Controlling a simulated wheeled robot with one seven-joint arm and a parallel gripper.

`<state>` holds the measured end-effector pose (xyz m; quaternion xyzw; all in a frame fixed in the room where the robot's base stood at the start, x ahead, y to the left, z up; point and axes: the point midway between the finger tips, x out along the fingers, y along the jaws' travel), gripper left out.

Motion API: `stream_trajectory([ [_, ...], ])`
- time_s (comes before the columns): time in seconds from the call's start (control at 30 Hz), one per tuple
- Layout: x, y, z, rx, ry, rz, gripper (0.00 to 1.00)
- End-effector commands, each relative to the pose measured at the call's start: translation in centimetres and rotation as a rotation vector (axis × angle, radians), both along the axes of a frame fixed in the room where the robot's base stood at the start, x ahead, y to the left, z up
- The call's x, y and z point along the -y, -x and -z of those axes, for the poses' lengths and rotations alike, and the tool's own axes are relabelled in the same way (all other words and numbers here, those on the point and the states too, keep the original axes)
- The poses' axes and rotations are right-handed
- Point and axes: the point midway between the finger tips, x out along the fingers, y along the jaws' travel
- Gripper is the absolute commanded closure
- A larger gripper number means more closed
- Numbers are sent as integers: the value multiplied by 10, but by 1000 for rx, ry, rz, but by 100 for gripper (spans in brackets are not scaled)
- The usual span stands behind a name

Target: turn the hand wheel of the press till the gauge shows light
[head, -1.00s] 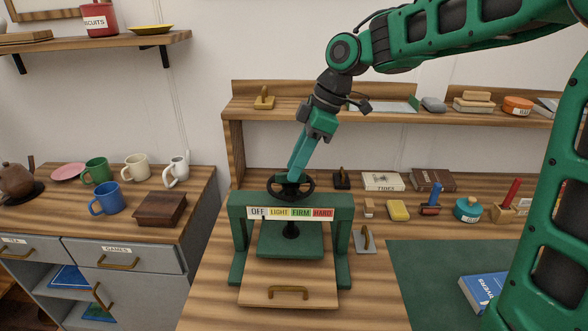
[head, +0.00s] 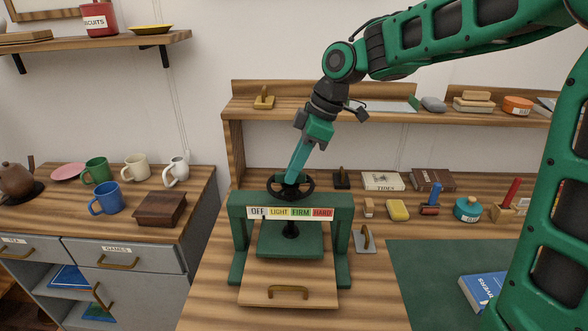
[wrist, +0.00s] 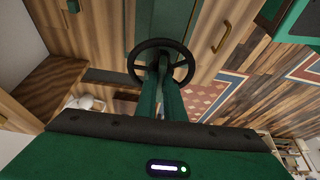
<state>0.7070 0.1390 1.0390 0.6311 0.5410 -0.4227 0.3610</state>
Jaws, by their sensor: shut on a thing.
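The green press (head: 238,225) stands on the wooden bench, with a black hand wheel (head: 310,188) on top. Its gauge strip (head: 290,213) reads OFF, LIGHT, FIRM and HARD from left to right. A small dark mark seems to sit near the border of OFF and LIGHT, too small to read surely. My gripper (head: 290,180) comes down from above, tilted, and is shut on the hand wheel near its middle. In the wrist view the two green fingers reach the wheel (wrist: 137,66), whose rim shows around them. The pressing plate (head: 270,240) hangs under the frame.
A grey scraper-like tool (head: 365,240) lies right of the press. A yellow sponge (head: 397,210) and several other small things stand behind it. A green mat (head: 430,265) with a blue book (head: 480,290) lies at right. The shelf (head: 330,118) runs behind my arm.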

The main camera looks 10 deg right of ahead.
Motion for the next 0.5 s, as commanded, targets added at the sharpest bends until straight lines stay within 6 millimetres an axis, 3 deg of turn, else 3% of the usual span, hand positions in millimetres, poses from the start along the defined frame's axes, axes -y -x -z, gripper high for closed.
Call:
stream_trajectory([
  [0.5,-1,1,-1,6,0,349,100],
])
